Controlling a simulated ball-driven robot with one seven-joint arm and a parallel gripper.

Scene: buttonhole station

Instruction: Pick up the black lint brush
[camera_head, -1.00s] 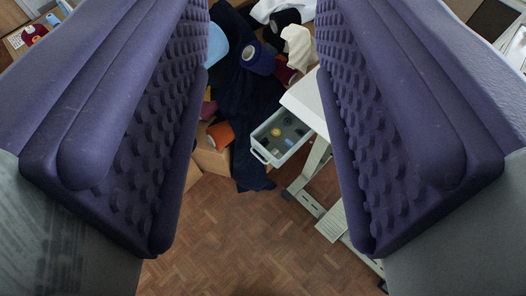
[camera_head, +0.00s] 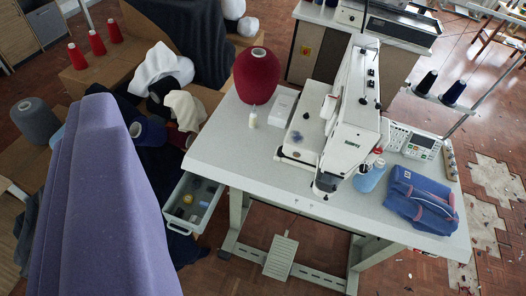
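I cannot make out a black lint brush for certain in this view. The sewing table (camera_head: 237,150) stands in the middle, with a white buttonhole machine (camera_head: 352,125) on it. A small dark-blue tuft (camera_head: 297,137) lies on the machine's bed. An open grey drawer (camera_head: 194,204) under the table's left end holds small dark items too small to name. One purple finger of my gripper (camera_head: 100,210) fills the lower left, close to the camera. The other finger is not in view, and nothing shows held.
A red yarn cone (camera_head: 256,76), a white box (camera_head: 283,107) and a small bottle (camera_head: 253,117) stand on the table's left. A blue pouch (camera_head: 420,201) lies at the right. Cloth and cones crowd the left.

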